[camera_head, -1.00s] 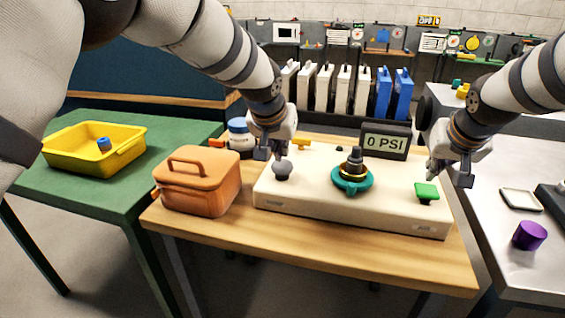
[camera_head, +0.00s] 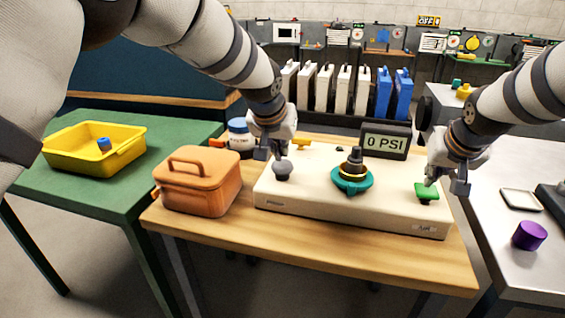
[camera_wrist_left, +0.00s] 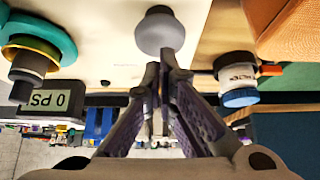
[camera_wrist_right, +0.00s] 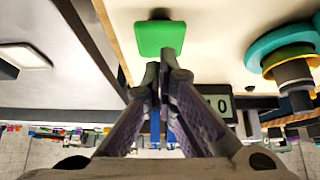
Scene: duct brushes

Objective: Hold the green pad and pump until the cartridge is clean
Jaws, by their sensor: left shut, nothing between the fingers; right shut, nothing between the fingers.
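The green pad (camera_head: 427,191) sits on the right end of the cream pump base (camera_head: 330,208). My right gripper (camera_head: 436,183) is shut and empty, its fingertips at the pad's back edge; in the right wrist view the tips (camera_wrist_right: 163,66) lie beside the pad (camera_wrist_right: 160,38). Whether they press it I cannot tell. The grey pump knob (camera_head: 282,171) is at the base's left. My left gripper (camera_head: 272,156) is shut and empty just behind the knob, also seen in the left wrist view (camera_wrist_left: 160,36). The cartridge (camera_head: 354,162) stands in a teal ring (camera_head: 352,181). The display (camera_head: 386,141) reads 0 PSI.
An orange lidded box (camera_head: 198,181) stands left of the base. A white jar with a blue lid (camera_head: 240,135) is behind it. A yellow tray (camera_head: 94,148) is on the green table. A purple cylinder (camera_head: 529,235) is on the right metal table.

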